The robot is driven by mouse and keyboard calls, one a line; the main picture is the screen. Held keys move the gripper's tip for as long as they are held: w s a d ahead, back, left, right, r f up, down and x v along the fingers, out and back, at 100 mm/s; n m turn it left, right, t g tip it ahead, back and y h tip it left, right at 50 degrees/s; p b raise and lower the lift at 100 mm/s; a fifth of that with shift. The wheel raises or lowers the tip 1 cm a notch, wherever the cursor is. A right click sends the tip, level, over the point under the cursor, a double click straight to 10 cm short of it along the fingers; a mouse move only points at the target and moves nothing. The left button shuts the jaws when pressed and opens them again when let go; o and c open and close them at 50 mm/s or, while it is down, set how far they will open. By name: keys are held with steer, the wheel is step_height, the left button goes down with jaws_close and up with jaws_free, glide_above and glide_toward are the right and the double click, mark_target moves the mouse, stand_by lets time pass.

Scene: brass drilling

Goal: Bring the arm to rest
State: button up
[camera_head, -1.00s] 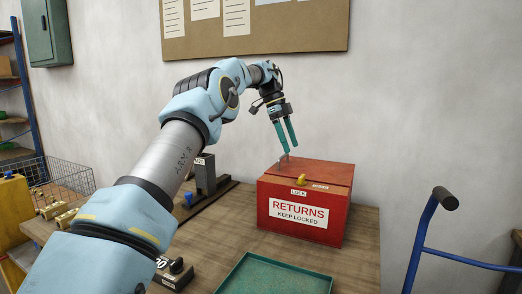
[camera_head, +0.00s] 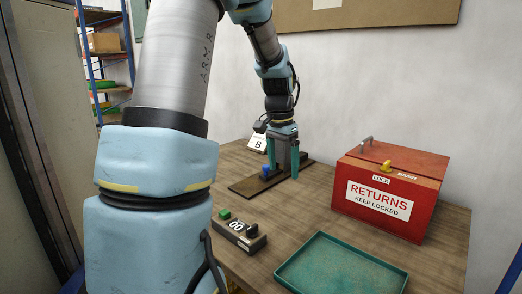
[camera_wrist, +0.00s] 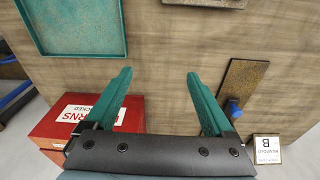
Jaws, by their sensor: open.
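The gripper is open and empty. My arm reaches from the left foreground toward the back and covers part of the left side of the head view.
A red RETURNS box (camera_head: 389,190) with a yellow lock knob stands right of the gripper. A green tray (camera_head: 342,268) and a small control box (camera_head: 239,234) lie in front. A fixture base (camera_head: 245,187) with a blue knob and a sign B (camera_head: 257,144) are close by.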

steer(key=s+a+f+n, duration=0.2)
steer(key=s+a+n, duration=0.2)
steer(key=s+a, duration=0.2)
steer(key=s+a+f+n, duration=0.3)
steer(key=s+a, duration=0.3)
steer(key=s, duration=0.3)
steer(key=shift+a+f+n+t+y, duration=0.3)
steer(key=shift+a+n+t+y, duration=0.1)
steer(key=shift+n, duration=0.1)
